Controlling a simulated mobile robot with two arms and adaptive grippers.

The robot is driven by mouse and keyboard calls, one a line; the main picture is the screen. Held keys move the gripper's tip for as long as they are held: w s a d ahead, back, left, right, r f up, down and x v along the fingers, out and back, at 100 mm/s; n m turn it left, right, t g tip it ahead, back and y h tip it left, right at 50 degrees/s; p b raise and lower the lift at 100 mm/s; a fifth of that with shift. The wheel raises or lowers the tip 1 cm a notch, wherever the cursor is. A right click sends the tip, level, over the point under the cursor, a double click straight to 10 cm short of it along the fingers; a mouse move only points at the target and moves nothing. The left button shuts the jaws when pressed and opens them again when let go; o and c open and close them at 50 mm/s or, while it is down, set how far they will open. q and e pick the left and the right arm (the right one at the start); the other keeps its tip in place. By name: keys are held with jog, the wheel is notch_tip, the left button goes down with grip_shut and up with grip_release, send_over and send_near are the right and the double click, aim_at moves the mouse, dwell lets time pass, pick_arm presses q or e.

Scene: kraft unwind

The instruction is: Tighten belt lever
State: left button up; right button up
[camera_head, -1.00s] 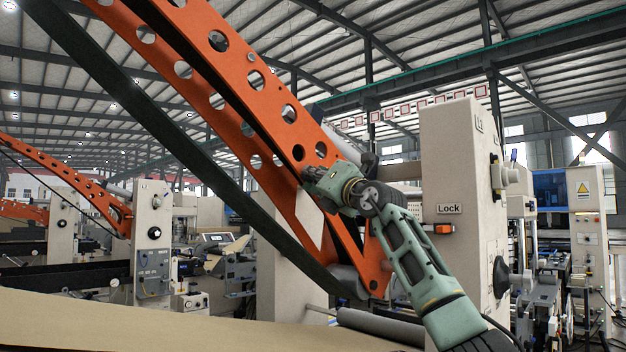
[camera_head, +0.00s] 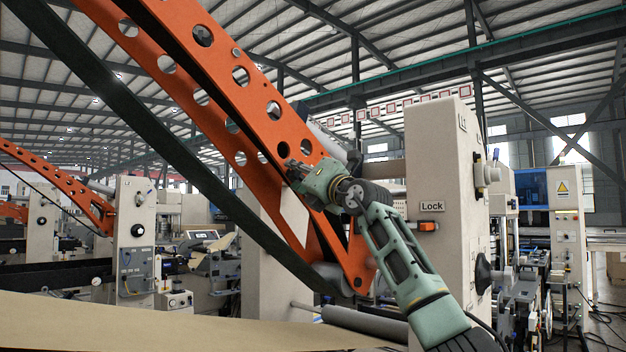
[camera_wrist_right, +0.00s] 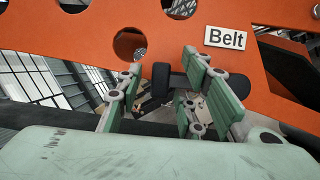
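The orange perforated arm (camera_head: 262,112) slopes down from upper left to the machine column. In the right wrist view its side (camera_wrist_right: 85,25) carries a white "Belt" sign (camera_wrist_right: 225,39). Below and left of the sign, a black lever or knob (camera_wrist_right: 161,76) shows in front of the arm. My right gripper (camera_head: 293,172) is at the lower part of the orange arm. In the wrist view its green-padded fingers (camera_wrist_right: 160,97) are apart, with the black part between or just beyond them. I cannot tell whether they touch it. My left gripper is out of view.
A dark belt (camera_head: 170,150) runs diagonally under the orange arm. A brown paper sheet (camera_head: 130,325) lies across the front.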

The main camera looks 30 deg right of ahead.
jog(key=v, duration=1.1)
jog(key=shift+s+f, duration=0.2)
jog(key=shift+s, duration=0.1)
